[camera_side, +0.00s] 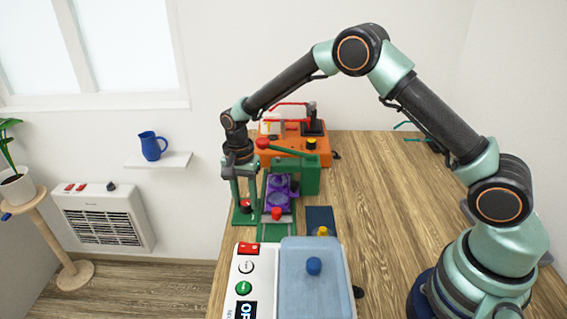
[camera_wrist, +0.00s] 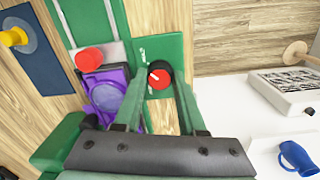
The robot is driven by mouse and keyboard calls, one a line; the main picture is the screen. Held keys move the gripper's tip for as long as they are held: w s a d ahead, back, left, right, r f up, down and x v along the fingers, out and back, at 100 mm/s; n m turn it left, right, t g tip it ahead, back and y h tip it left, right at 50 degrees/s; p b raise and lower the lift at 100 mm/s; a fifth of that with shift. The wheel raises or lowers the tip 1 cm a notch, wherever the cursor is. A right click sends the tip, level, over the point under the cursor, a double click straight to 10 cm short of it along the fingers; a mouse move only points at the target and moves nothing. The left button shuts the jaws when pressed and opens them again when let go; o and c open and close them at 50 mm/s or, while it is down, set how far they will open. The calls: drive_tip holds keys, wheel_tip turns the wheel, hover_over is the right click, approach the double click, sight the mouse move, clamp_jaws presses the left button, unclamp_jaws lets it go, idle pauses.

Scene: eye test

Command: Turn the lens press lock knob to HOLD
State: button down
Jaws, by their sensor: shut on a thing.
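The lock knob (camera_side: 246,207) is a round black knob with a red top, on the green base plate of the lens press (camera_side: 296,178). In the wrist view the knob (camera_wrist: 160,75) has a short white pointer line on its red top. Small white marks (camera_wrist: 143,54) sit on the plate beside it, too small to read. My gripper (camera_side: 246,203) points down over the knob, one finger on each side, shut on it. The fingers also straddle it in the wrist view (camera_wrist: 160,84). The purple lens holder (camera_wrist: 106,95) is beside the knob, near a red-topped part (camera_wrist: 89,60).
A white panel with buttons (camera_side: 243,266) and a blue-grey box with a blue knob (camera_side: 313,285) stand in front. An orange unit (camera_side: 296,142) stands behind the press. A dark blue mat (camera_side: 320,219) lies right of it. The table's right part (camera_side: 385,195) is clear.

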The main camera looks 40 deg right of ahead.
drive_tip(key=shift+a, duration=0.15)
drive_tip(key=shift+c, duration=2.4)
unclamp_jaws()
